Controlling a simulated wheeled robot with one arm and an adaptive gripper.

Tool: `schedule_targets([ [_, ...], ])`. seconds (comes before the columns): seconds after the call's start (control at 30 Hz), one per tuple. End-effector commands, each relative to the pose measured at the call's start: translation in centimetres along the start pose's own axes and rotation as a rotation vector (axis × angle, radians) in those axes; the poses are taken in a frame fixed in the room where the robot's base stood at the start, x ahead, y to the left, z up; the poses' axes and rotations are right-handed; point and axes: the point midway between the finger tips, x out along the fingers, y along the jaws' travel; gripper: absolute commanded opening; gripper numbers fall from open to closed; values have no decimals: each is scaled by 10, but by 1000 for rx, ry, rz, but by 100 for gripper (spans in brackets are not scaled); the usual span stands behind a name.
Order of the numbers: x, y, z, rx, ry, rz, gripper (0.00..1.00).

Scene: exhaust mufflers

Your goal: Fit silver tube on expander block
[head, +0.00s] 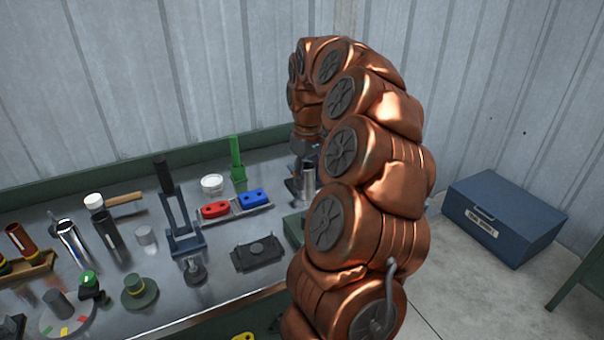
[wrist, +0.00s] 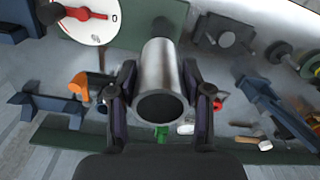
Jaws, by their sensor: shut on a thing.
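A silver tube (head: 308,181) stands roughly upright at the right end of the bench, partly hidden by my arm. In the wrist view the silver tube (wrist: 160,65) sits between the two fingers of my gripper (wrist: 160,90), which is shut on it; its open dark end faces the camera. My gripper (head: 303,165) is mostly hidden behind my arm in the head view. A green block (head: 294,228) lies beside and below the tube, partly covered by my arm; I cannot tell for sure that it is the expander block, or whether the tube touches it.
A white dial with a red pointer (wrist: 90,18) is close to the tube. A rack with red and blue pieces (head: 236,207), a blue stand (head: 181,220) and a dark flat block (head: 258,254) stand left. A blue toolbox (head: 505,218) is on the floor.

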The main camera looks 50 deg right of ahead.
Motion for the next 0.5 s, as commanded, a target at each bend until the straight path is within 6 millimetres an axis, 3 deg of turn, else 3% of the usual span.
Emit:
schedule_targets([
  [0.3,1,0,2,-23,1,0,19],
  [0.5,12,0,3,-21,-1,-1,19],
])
